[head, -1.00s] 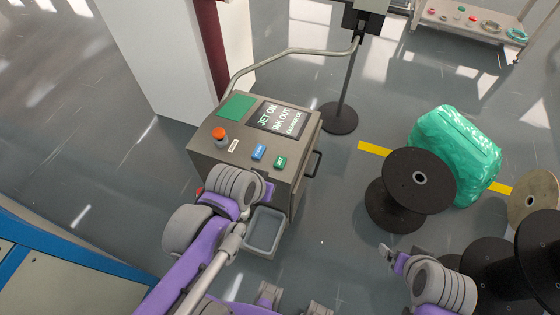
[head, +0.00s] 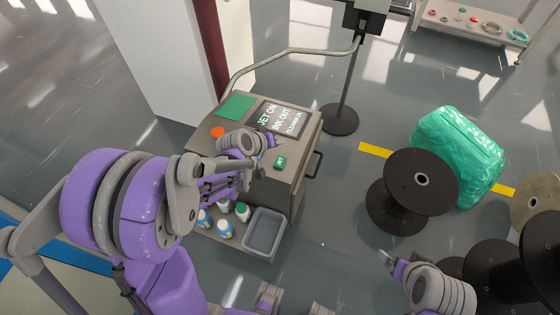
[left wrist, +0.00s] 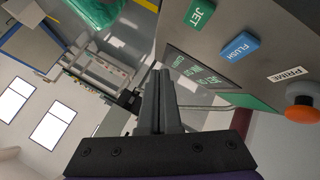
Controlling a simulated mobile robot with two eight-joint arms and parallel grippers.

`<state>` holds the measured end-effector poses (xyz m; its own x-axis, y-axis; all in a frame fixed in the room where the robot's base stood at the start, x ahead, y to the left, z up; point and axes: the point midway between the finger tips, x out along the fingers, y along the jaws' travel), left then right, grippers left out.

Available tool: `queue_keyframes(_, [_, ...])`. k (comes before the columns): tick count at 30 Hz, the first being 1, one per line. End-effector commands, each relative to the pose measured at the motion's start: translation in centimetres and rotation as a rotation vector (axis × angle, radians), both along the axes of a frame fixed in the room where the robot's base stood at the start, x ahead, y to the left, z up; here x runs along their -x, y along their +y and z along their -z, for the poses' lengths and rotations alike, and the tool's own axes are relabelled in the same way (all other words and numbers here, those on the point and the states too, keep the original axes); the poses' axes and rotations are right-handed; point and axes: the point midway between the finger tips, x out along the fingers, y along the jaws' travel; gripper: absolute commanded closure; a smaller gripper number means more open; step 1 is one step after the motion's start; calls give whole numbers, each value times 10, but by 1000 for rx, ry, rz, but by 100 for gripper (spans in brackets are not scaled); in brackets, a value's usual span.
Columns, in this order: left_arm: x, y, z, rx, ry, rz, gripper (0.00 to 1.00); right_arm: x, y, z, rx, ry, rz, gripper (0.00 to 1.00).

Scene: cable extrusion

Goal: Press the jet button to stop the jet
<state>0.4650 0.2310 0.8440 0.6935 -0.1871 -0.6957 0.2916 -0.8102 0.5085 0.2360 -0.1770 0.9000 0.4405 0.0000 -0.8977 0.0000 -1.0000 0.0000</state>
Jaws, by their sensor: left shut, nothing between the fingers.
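The green jet button (head: 280,162), labelled JET, is on the sloped top of the grey printer cabinet (head: 305,150). It also shows at the top of the left wrist view (left wrist: 198,14). The cabinet screen (head: 280,118) reads JET ON, with an ink line and a cleaner line below. My left gripper (head: 277,141) is over the panel, just above and left of the jet button in the head view. Its fingers (left wrist: 161,88) are shut and empty, apart from the button in the wrist view. My right gripper (head: 386,256) is at lower right, away from the cabinet; its jaw state is unclear.
The blue FLUSH button (left wrist: 238,50) and an orange-red knob (left wrist: 302,98) share the panel. Below stand several bottles (head: 225,229) and a grey tray (head: 264,232). A pole stand (head: 343,90), black spools (head: 420,180) and a green wrapped bundle (head: 458,150) stand to the right.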

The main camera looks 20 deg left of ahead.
Motion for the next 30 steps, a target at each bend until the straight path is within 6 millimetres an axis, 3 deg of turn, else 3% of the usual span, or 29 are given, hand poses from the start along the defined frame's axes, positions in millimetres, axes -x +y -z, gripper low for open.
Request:
queue_keyframes(11, [1, 0, 15, -1, 2, 1, 100, 3, 0, 12, 0, 5, 0, 0])
queue_keyframes(24, [1, -1, 75, 0, 3, 2, 100, 10, 0, 61, 0, 22, 0, 0])
queue_keyframes(30, [0, -1, 88, -1, 2, 2, 100, 11, 0, 73, 0, 26, 0, 0])
